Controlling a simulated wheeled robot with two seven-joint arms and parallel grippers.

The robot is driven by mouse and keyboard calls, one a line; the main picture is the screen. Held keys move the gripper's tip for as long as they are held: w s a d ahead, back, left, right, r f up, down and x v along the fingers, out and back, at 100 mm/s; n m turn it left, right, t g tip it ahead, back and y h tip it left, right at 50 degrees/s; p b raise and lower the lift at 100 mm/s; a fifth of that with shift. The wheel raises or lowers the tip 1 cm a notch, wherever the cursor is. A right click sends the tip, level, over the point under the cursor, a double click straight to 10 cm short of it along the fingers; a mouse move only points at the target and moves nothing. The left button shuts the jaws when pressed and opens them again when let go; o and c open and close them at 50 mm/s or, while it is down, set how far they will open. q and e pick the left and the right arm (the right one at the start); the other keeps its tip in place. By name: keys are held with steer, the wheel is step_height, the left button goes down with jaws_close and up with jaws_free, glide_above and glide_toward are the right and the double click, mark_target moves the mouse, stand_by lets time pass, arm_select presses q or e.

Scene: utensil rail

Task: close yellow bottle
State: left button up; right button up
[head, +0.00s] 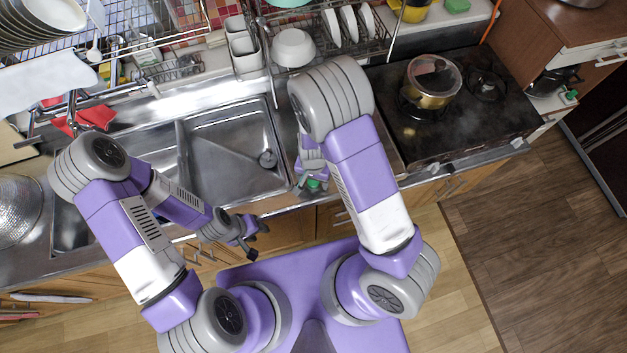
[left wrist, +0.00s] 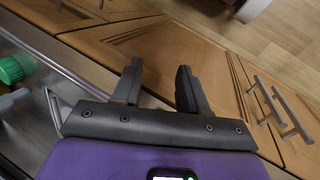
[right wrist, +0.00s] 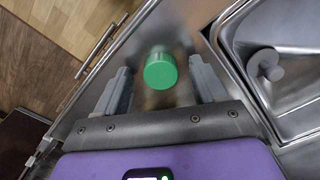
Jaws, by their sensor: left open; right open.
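A green cap (right wrist: 160,71) stands on the steel counter in the right wrist view. It lies between the two fingers of my open right gripper (right wrist: 160,82), with a gap on each side. In the head view the green cap (head: 314,184) shows just below my right gripper (head: 313,172), partly hidden by my arm. A green round thing (left wrist: 11,70) also shows at the left edge of the left wrist view. I cannot make out a yellow bottle body under or near the cap. My left gripper (head: 258,241) is open and empty in front of the cabinet doors.
The sink (head: 225,150) lies left of my right gripper, with a drain plug (right wrist: 266,64) in the right wrist view. A stove (head: 460,110) with a glass-lidded pot (head: 432,80) is to the right. Dish racks and a utensil rail line the back. Wooden cabinet doors (left wrist: 150,45) face my left gripper.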

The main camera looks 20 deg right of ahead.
steer(key=shift+c, duration=0.4)
steer(key=c, duration=1)
steer(key=shift+c, duration=0.2)
step_height(320, 180, up, 10)
steer(key=p, duration=0.2)
